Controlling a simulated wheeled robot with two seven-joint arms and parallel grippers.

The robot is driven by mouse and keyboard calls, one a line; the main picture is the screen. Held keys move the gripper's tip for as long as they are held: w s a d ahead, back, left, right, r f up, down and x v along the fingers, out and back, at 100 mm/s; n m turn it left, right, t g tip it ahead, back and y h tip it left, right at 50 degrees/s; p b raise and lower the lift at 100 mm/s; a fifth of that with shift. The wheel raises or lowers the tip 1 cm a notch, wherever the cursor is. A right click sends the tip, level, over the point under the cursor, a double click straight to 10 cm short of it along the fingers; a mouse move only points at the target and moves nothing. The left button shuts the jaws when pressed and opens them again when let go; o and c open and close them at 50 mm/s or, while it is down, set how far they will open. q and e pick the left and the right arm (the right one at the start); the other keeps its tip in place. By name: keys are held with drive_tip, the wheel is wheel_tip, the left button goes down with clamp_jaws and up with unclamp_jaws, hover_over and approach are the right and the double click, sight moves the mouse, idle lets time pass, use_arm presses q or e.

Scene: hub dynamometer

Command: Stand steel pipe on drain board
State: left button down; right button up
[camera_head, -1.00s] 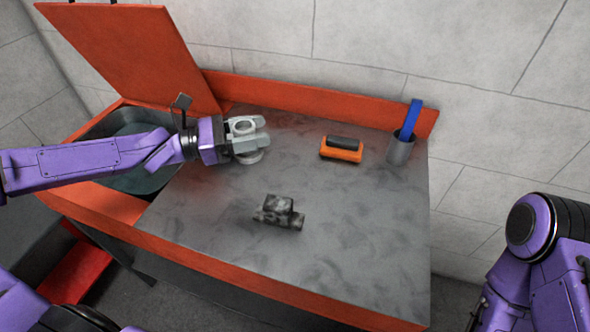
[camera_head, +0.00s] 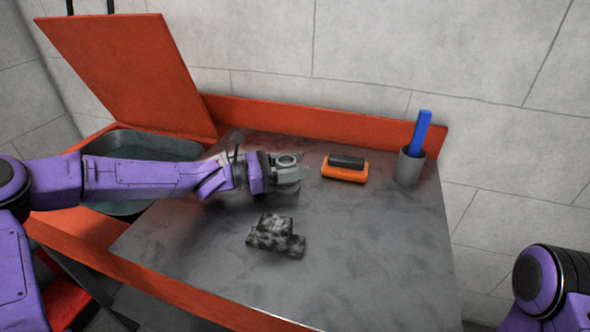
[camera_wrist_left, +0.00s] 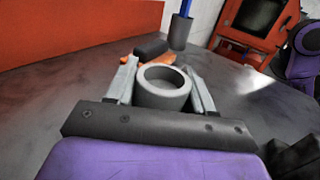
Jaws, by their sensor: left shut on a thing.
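The steel pipe (camera_head: 287,162) is a short, light grey, thick-walled ring, upright with its open end facing up. It also shows in the left wrist view (camera_wrist_left: 162,101). My left gripper (camera_head: 290,173) is shut on it, with one finger on each side. Pipe and gripper are over the far middle part of the grey drain board (camera_head: 370,250). The pipe's lower end is hidden by the gripper, so I cannot tell whether it touches the board. My right gripper is out of view; only part of the right arm shows at lower right.
An orange brush with a black top (camera_head: 345,169) lies close right of the pipe. A grey cup (camera_head: 410,167) holds a blue-handled tool (camera_head: 421,132). A blackened, blotchy fitting (camera_head: 276,236) lies nearer. A basin (camera_head: 140,146) is at left. The board's right front is clear.

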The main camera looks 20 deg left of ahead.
use_arm(q)
drive_tip(key=shift+f, duration=0.2)
drive_tip(key=shift+c, duration=2.1)
unclamp_jaws()
drive_tip(key=p+v, duration=0.1)
drive_tip(key=v, duration=0.6)
drive_tip(key=p+v, duration=0.1)
drive_tip(key=v, duration=0.3)
drive_tip(key=shift+r+p, duration=0.3)
drive_tip(key=shift+p, duration=0.05)
drive_tip(key=shift+s+a+f, duration=0.15)
drive_tip(key=shift+s+a, duration=0.05)
drive_tip(key=shift+a, duration=0.05)
drive_tip(key=shift+a+f, duration=0.1)
drive_tip(key=shift+f, duration=0.1)
